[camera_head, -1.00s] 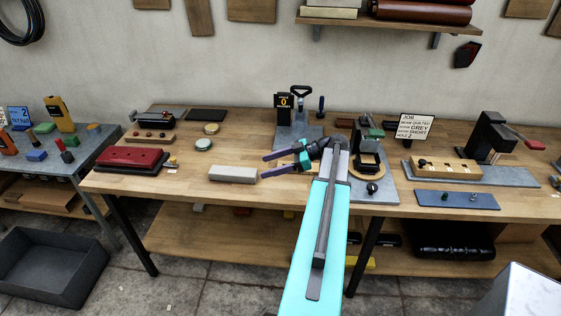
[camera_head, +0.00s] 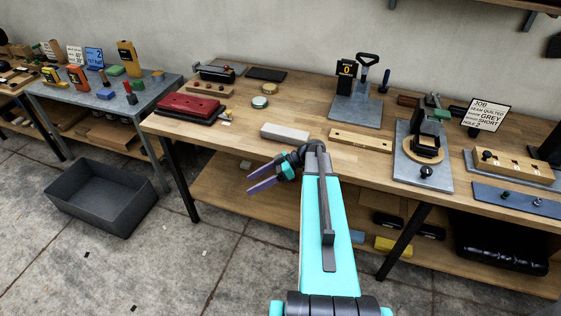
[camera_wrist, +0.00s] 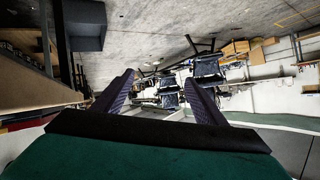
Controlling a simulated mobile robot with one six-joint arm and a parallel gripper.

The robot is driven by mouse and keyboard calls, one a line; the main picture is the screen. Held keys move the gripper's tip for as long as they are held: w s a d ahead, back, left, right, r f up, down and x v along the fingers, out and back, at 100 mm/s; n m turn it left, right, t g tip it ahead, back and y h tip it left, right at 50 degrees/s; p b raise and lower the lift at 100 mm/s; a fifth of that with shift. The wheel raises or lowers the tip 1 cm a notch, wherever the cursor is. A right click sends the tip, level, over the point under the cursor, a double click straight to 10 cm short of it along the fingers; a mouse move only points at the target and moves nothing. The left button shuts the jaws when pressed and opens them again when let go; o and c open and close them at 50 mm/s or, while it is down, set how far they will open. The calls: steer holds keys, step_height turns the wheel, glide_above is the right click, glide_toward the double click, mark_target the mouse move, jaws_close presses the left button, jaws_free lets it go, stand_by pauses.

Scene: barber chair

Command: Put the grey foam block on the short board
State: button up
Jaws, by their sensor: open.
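The grey foam block (camera_head: 285,132) lies flat near the front edge of the wooden workbench. A narrow pale wooden board (camera_head: 360,140) lies just right of it, apart from it; it looks like the short board, though I cannot read a label on it. My gripper (camera_head: 250,180) is open and empty, pointing left. In the head view it appears in front of the bench edge, below the block. The wrist view shows both fingers (camera_wrist: 158,80) spread with nothing between them; neither block nor board is recognisable there.
A red padded piece (camera_head: 190,106) and two round tins stand left of the block. A press stand (camera_head: 357,110) is behind the board, and a clamp fixture (camera_head: 424,150) to its right. A dark open bin (camera_head: 100,196) sits on the floor at left.

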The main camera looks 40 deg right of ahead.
steer(key=s+a+f+g+b, duration=0.1)
steer(key=s+a+f+g, duration=0.15)
steer(key=a+f, duration=0.45)
steer(key=s+a+f+g+h+b, duration=0.1)
steer(key=s+a+f+g, duration=0.15)
steer(key=a+f, duration=0.4)
steer(key=s+a+f+g+b, duration=0.15)
steer(key=s+a+f, duration=0.3)
steer(key=a, duration=0.45)
steer(key=s+a+f+m+g+h+b, duration=0.1)
steer(key=s+a+f+g+h, duration=0.2)
steer(key=s+f, duration=0.35)
steer(key=s+a+f+m+g+h+b, duration=0.1)
steer(key=s+a+f+g+h, duration=0.1)
steer(key=s+a+f, duration=0.35)
steer(key=s+d+f+m+h, duration=0.4)
steer(key=s+d+m+h, duration=0.1)
steer(key=s+d+m, duration=0.2)
steer(key=shift+s+d+f+h, duration=0.3)
steer(key=shift+s+d+f, duration=0.05)
steer(key=shift+d, duration=0.4)
